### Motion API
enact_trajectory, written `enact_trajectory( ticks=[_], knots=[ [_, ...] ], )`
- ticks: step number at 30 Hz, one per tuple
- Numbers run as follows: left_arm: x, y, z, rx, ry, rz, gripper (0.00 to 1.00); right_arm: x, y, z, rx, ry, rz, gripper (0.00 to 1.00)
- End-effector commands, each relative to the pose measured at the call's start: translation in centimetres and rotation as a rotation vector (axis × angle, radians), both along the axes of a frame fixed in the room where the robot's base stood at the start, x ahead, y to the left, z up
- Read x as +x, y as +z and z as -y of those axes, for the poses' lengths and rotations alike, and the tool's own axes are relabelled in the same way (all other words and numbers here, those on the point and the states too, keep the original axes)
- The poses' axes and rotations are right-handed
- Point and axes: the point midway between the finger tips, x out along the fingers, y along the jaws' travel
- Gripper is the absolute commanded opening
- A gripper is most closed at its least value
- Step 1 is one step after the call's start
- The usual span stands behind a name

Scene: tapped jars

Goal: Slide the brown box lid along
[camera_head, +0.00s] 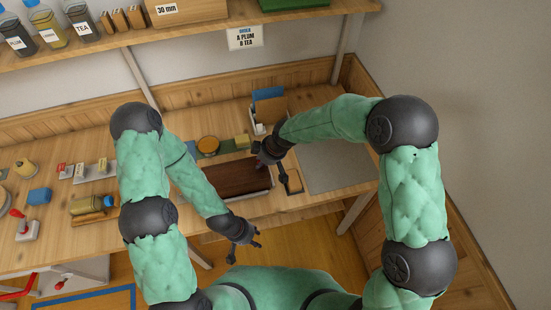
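The dark brown box lid (236,178) lies flat at the front middle of the wooden workbench. It appears to sit over a pale box whose edge shows along the front. My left gripper (245,250) hangs in front of the bench edge, below and apart from the lid. Its fingers are spread and nothing is between them. My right gripper (270,164) is at the lid's right end, close to its back right corner. Its fingers are dark and small here, and I cannot tell whether they touch the lid or how far they are apart.
A small wooden tray (293,182) lies right of the lid, with a grey mat (338,165) beyond it. An amber round jar (208,145) stands behind the lid. A blue-backed holder (268,104) stands behind my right gripper. Blocks and jars occupy the left bench.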

Motion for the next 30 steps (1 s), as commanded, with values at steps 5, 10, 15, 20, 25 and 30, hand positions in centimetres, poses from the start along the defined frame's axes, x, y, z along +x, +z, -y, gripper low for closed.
enact_trajectory(
  ticks=[5, 10, 15, 20, 25, 30],
  knots=[
    [0.0, -0.1, 0.1, 0.000, -0.003, 0.001, 0.40, -0.2, 0.0, -0.8, 0.002, -0.002, 0.000, 0.00],
    [0.0, -0.1, 0.0, 0.000, -0.002, 0.001, 0.40, -0.2, 0.0, -0.8, 0.003, -0.003, 0.000, 0.00],
    [0.0, -0.1, 0.1, 0.000, -0.003, 0.001, 0.40, -0.2, 0.0, -0.8, 0.002, -0.002, 0.000, 0.48],
    [0.0, -0.1, 0.1, 0.000, -0.002, 0.001, 0.40, -0.2, 0.0, -0.7, 0.002, -0.002, 0.000, 0.48],
    [0.0, -0.1, 0.1, 0.000, -0.002, 0.001, 0.40, -0.2, 0.2, -0.6, 0.002, -0.003, 0.000, 0.48],
    [0.0, -0.1, 0.1, 0.000, -0.002, 0.001, 0.40, -0.5, 2.0, 0.0, 0.003, -0.004, 0.003, 0.48]
  ],
)
